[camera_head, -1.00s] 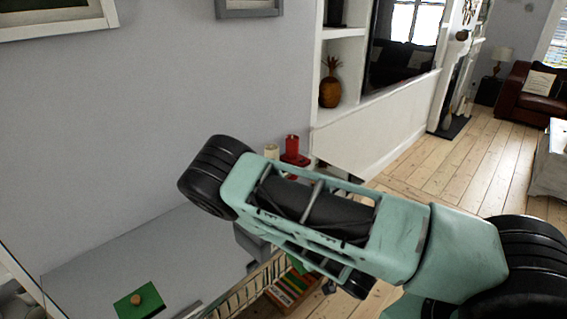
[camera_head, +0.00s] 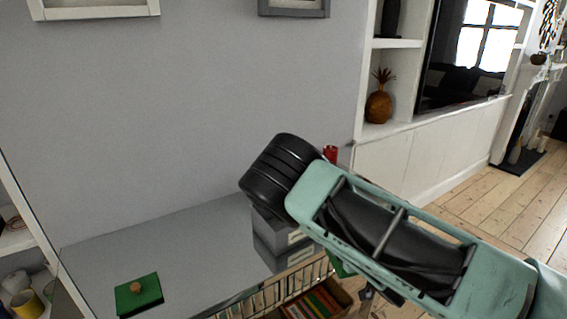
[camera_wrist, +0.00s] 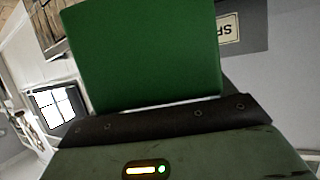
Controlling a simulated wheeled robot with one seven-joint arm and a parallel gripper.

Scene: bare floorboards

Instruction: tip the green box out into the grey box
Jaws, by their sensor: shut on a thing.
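The green box (camera_wrist: 145,55) fills the upper middle of the wrist view, close to the camera. My gripper (camera_wrist: 165,112) is shut on it; its dark edge lies against the box. In the head view a small green patch of the box (camera_head: 341,268) shows under my arm, which hides the gripper and most of the box. The grey box (camera_head: 276,240) stands on the grey tabletop, partly behind my arm. A grey surface with a lettered label (camera_wrist: 238,28) shows right beside the green box in the wrist view. What is inside either box is hidden.
A green square lid with a knob (camera_head: 138,295) lies on the left of the tabletop (camera_head: 175,250). A red candle (camera_head: 330,153) shows behind my arm. A rack of books (camera_head: 318,302) is below the front edge. The tabletop between lid and grey box is clear.

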